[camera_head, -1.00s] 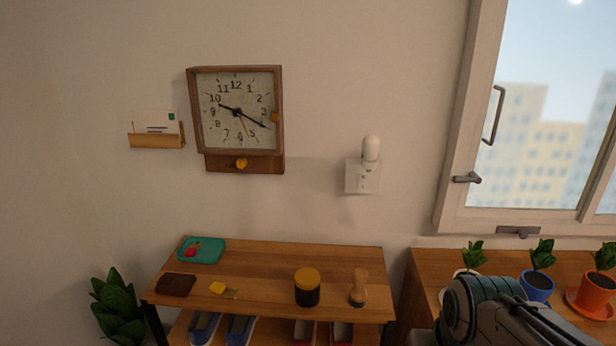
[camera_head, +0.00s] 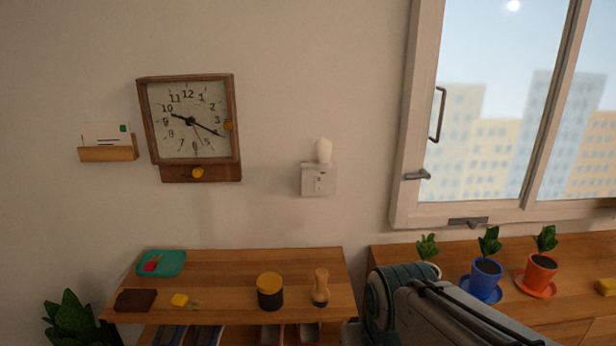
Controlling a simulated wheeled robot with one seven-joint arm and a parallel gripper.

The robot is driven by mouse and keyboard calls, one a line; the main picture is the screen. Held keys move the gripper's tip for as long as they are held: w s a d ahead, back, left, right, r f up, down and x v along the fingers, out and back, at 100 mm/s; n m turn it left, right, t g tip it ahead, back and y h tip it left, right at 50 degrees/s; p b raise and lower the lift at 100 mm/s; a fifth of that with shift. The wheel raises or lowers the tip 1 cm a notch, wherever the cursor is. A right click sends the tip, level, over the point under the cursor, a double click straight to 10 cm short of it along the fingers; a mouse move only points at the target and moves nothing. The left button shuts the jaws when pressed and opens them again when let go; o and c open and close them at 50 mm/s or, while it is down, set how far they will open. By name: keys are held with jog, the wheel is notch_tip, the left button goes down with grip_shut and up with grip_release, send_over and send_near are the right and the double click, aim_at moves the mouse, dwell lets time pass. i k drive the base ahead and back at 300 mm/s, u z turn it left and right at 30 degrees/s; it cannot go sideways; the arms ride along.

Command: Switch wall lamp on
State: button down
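The wall lamp is a small white box with a rounded white bulb (camera_head: 324,151) on top, fixed to the wall between the clock and the window. Its box (camera_head: 316,182) carries a small detail on the front that may be the switch; it is too small to tell its position. The bulb looks pale, and I see no clear glow on the wall around it. Part of my arm shows at the bottom right, in front of the sideboard, below and right of the lamp. My gripper is outside the picture.
A wooden shelf (camera_head: 228,262) stands below the lamp, with a black jar with a yellow lid (camera_head: 270,291) and a wooden stamp-like object (camera_head: 320,287). A wall clock (camera_head: 190,120) hangs left. Potted plants stand on the sideboard (camera_head: 580,262).

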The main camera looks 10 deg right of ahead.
aim_at(318, 181)
jog(key=u, duration=0.55)
jog(key=k, duration=0.65)
jog(key=u, duration=0.7)
jog(key=i, duration=1.1)
jog(key=z, duration=1.1)
jog(key=i, duration=0.6)
jog(key=z, duration=0.65)
